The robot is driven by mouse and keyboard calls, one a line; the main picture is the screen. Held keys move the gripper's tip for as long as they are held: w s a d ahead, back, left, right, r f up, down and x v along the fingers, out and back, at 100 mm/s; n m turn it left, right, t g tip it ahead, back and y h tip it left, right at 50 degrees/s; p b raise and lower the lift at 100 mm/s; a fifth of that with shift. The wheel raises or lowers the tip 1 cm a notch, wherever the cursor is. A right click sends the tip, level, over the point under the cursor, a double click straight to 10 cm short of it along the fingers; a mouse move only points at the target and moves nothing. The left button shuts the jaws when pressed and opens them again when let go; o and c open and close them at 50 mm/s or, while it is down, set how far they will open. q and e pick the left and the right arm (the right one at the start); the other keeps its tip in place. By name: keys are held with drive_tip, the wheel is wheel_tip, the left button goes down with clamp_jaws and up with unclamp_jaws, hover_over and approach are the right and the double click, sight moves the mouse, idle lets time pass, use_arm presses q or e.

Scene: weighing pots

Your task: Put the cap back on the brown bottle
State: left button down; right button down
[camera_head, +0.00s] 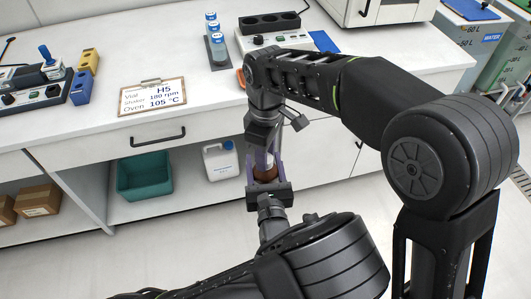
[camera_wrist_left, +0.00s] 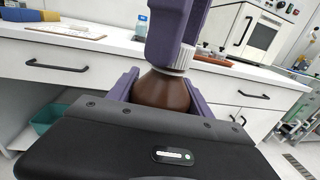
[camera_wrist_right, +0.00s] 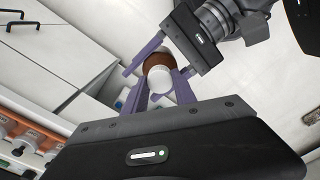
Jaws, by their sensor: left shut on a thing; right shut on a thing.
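The brown bottle (camera_wrist_left: 160,92) is upright between the purple fingers of my left gripper (camera_head: 266,180), in front of the bench. My right gripper (camera_head: 262,158) points down from above and is shut on the white ridged cap (camera_wrist_left: 183,58). In the left wrist view the cap is at the top of the bottle's neck, directly over its shoulder, with no clear gap. Whether it is threaded on cannot be told. In the right wrist view the white cap (camera_wrist_right: 160,80) shows between my right fingers, with the brown bottle (camera_wrist_right: 158,59) beyond it. My fingers hide part of both.
The white bench (camera_head: 205,98) behind holds a clipboard sign (camera_head: 153,95), a rack of blue-capped vials (camera_head: 215,45) and a black-topped device (camera_head: 270,22). A green bin (camera_head: 144,176) and white jug (camera_head: 220,160) stand on the shelf below. Floor at lower left is clear.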

drive_tip(key=m, duration=0.6)
drive_tip(key=shift+m, duration=0.4)
drive_tip(key=c, duration=1)
unclamp_jaws()
drive_tip(key=shift+r, duration=0.1)
drive_tip(key=shift+r, duration=2.15)
drive_tip(key=shift+c, duration=0.4)
